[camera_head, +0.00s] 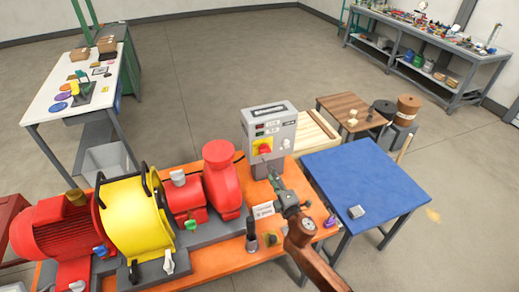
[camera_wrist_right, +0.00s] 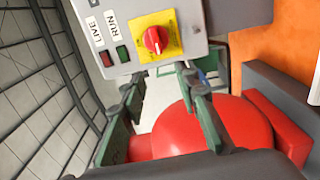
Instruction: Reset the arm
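My right arm comes in from the bottom of the head view, and my right gripper (camera_head: 273,176) is over the orange skid, in front of the grey control box (camera_head: 270,130). In the right wrist view the two green fingers of the gripper (camera_wrist_right: 160,77) stand apart with nothing between them. The box's red knob on a yellow plate (camera_wrist_right: 155,39) is just beyond the fingertips. I cannot tell whether a fingertip touches the box. My left gripper is not in view.
A red pump (camera_head: 222,180), a yellow guard (camera_head: 135,215) and a red motor (camera_head: 55,232) fill the orange skid (camera_head: 228,268) on the left. A blue table (camera_head: 365,180) stands to the right. A white sign (camera_head: 263,210) stands near my right gripper. Open floor lies behind.

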